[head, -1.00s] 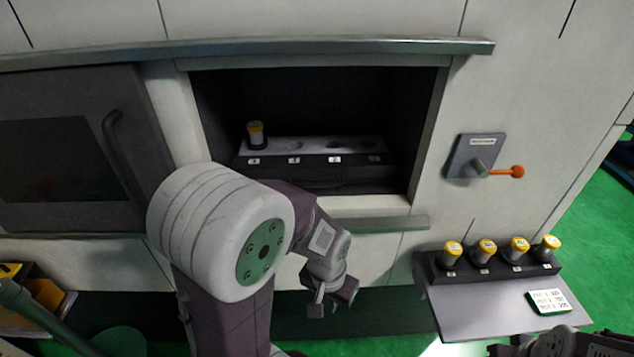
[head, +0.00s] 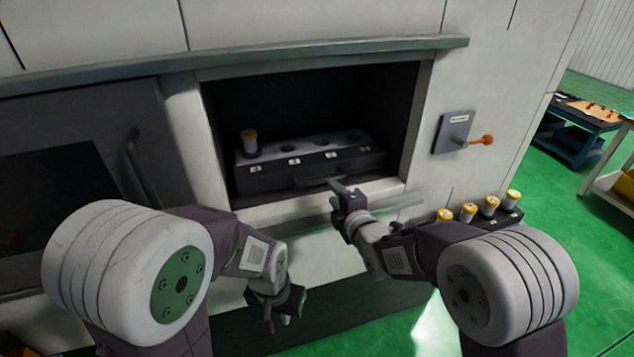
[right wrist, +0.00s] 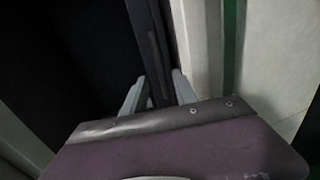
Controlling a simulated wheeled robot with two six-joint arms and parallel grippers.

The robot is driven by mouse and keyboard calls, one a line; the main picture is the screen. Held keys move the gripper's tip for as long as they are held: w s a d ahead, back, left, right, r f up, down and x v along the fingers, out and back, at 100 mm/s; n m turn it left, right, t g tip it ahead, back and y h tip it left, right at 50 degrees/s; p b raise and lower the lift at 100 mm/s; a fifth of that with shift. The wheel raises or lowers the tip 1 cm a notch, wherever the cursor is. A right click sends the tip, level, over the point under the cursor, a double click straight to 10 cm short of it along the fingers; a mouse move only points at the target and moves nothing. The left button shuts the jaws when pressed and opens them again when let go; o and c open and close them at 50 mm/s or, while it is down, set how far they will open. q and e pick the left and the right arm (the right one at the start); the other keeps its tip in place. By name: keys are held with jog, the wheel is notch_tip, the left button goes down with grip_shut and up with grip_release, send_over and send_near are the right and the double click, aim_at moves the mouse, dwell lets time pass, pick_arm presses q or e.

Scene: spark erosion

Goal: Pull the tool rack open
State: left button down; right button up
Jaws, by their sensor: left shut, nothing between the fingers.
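The tool rack (head: 285,174) is a dark drawer-like unit inside the machine's opening, with a row of round holes on top and a bar handle (head: 312,182) on its front. My right gripper (head: 337,186) is at the rack's front, by the handle's right end. In the right wrist view its two fingers (right wrist: 157,88) are apart, with a dark bar between them; whether they touch it is unclear. My left gripper (head: 289,308) is shut and empty, low in front of the machine.
The opening's frame and lower sill (head: 285,212) surround the rack. An orange-knobbed lever (head: 472,141) is on the wall to the right. Several yellow-capped holders (head: 490,205) stand low at right, partly behind my right arm. A dark door (head: 75,180) is at left.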

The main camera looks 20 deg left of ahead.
aim_at(323, 181)
jog(key=shift+w+d, duration=0.1)
jog(key=shift+w, duration=0.15)
jog(key=w+a, duration=0.1)
jog(key=w+a+p, duration=0.1)
jog(key=w+a, duration=0.1)
jog(key=shift+a+f, duration=0.25)
jog(key=shift+f, duration=0.05)
jog(key=x, duration=0.1)
jog(key=p+x, duration=0.1)
jog(key=x, duration=0.1)
jog(key=shift+w+d+f, duration=0.15)
jog(key=shift+w+d, duration=0.05)
jog(key=shift+w+a+f, duration=0.1)
jog(key=shift+w, duration=0.25)
jog(key=shift+w+a, duration=0.1)
jog(key=shift+a, duration=0.15)
grip_shut()
jog(key=shift+f, duration=0.1)
